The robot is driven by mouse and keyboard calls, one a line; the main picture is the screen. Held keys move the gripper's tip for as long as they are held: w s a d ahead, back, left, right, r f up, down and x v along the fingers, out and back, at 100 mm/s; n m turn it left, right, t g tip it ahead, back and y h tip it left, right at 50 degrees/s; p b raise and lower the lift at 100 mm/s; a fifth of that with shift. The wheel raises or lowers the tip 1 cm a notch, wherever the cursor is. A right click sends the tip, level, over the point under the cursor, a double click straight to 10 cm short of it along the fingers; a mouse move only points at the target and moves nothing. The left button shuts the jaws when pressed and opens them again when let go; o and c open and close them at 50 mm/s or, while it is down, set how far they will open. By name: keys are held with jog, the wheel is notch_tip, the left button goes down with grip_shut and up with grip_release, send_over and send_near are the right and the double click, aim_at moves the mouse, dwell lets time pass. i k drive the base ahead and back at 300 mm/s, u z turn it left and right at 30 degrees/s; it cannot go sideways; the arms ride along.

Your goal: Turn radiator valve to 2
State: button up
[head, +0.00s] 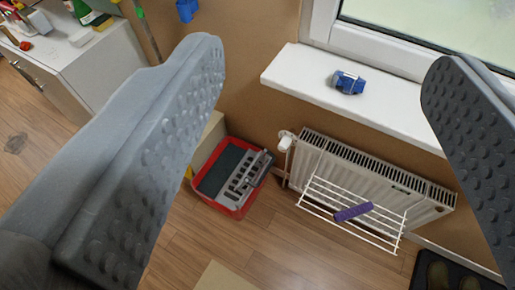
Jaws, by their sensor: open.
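The white radiator valve (286,141) sits at the upper left end of the white radiator (385,178), under the window sill. It is small in the head view and its number marks cannot be read. My gripper (325,88) is open and empty, with one textured finger at the left and one at the right of the picture. The valve shows in the gap between the fingers, well beyond them and apart from them.
A white wire rack (345,228) with a purple item (353,212) hangs at the radiator's front. A red crate (218,203) stands left of the valve. Wooden floor in front is partly clear.

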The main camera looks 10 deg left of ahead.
aim_at(283, 146)
jog(key=k, duration=1.1)
jog(key=z, duration=0.75)
jog(key=i, duration=1.6)
jog(key=u, duration=0.7)
